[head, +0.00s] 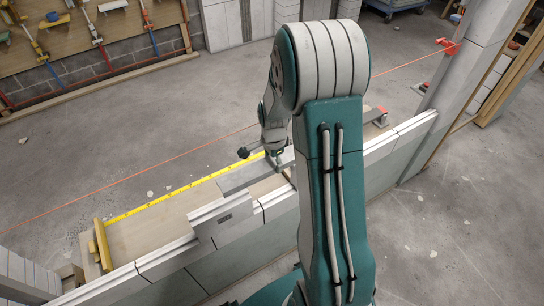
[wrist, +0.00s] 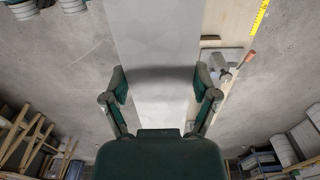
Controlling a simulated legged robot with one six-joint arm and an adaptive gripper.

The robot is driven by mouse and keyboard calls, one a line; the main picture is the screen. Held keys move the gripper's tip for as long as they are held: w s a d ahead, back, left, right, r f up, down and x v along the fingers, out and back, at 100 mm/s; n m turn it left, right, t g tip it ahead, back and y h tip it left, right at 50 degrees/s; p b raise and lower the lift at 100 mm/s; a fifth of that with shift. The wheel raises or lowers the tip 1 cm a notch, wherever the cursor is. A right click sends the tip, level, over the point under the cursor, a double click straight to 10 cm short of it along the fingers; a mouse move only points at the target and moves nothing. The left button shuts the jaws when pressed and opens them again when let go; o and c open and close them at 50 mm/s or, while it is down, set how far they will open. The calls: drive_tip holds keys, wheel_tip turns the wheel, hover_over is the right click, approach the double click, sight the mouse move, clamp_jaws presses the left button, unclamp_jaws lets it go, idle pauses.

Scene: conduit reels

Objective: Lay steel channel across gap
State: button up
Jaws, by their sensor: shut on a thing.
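A grey steel channel (head: 238,179) shows in the head view above the wooden board behind the low white block wall (head: 150,263). My gripper (head: 274,153) is at its right part, partly hidden by my arm. In the wrist view the channel (wrist: 157,30) runs up the middle as a broad pale strip. My gripper's fingers (wrist: 161,84) stand on both sides of it, shut on it. The wall steps near a block with a small grey plate (head: 224,218). My arm hides the wall right of there, so I cannot tell how the channel lies to the gap.
The wooden board (head: 160,222) carries a yellow tape (head: 160,198) and a wooden piece (head: 102,245) at its left end. An orange string line (head: 130,183) crosses behind the wall. A red-handled tool (wrist: 232,65) lies beside the channel.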

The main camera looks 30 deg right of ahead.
drive_tip(key=shift+a+f, duration=0.15)
drive_tip(key=shift+f, duration=3.05)
drive_tip(key=shift+f, duration=0.25)
drive_tip(key=o, duration=1.2)
drive_tip(key=shift+r, duration=0.1)
wheel_tip(320, 180, up, 12)
drive_tip(key=shift+f, duration=0.1)
